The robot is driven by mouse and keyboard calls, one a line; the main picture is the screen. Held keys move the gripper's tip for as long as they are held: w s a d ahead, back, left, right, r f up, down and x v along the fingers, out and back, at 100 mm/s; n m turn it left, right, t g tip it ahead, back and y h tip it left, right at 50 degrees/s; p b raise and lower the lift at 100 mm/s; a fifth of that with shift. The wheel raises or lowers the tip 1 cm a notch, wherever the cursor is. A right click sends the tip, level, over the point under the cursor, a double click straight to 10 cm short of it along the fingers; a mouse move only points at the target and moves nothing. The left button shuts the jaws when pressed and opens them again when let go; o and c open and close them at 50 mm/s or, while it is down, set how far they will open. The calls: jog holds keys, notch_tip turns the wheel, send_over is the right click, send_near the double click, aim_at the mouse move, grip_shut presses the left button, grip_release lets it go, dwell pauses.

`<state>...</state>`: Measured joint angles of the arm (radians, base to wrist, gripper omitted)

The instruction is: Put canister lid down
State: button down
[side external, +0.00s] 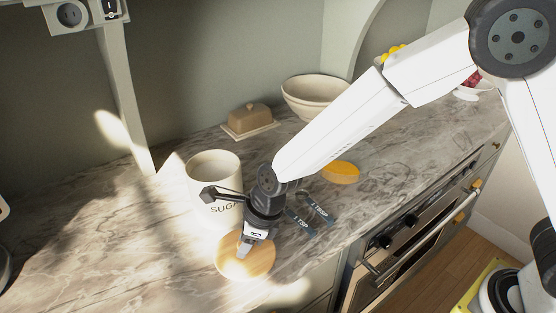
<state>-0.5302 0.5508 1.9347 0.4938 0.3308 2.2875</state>
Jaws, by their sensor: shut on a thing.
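The canister lid (232,266) is a round, light wooden disc at the front of the marble counter, in bright sunlight. My gripper (243,248) points down at it and is shut on its top, near the middle. The fingertips hide what they grip there. The lid looks level and low over the counter; I cannot tell whether it touches the surface. The cream canister (213,172) marked "SUGAR" stands upright just behind my gripper, with its top open. My gripper hides part of its right side and lettering.
A butter dish (249,119) and a cream bowl (316,96) stand at the back. A yellow round thing (340,172) and dark labelled strips (314,208) lie right of my gripper. The marble counter (110,240) is clear on the left. An oven (410,250) is below the front edge.

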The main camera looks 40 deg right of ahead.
jog(key=shift+f, duration=1.5)
jog(key=shift+c, duration=1.8)
grip_release()
jog(key=shift+f, duration=0.1)
jog(key=shift+v, duration=0.95)
jog(key=v, duration=1)
jog(key=shift+r, duration=0.25)
